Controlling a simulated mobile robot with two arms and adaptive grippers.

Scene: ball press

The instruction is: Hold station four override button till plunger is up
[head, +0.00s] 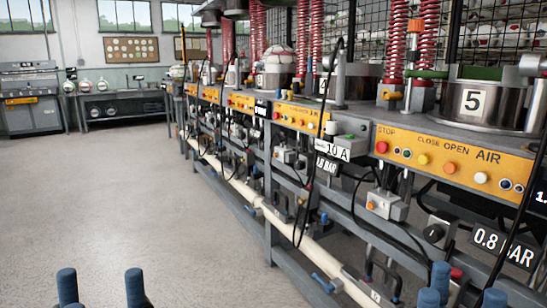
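The orange panel (300,116) just left of the station marked 5 appears to be station four; its number plate is not readable. It carries a row of small buttons. A grey box (290,155) with a small orange button hangs below it. I cannot tell which button is the override. A metal drum (356,88) stands above; the plunger and its height cannot be made out. My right gripper (465,291) shows blue fingertips at the bottom right, apart and empty, nearer than the panels. My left gripper (101,288) is open and empty at the bottom left.
Station 5's panel (450,165) has red, yellow and white buttons. A matching grey box (386,204) hangs below it. Black cables and a pale pipe (262,208) run along the frame. The grey floor (110,200) at left is clear. A bench (122,103) stands far back.

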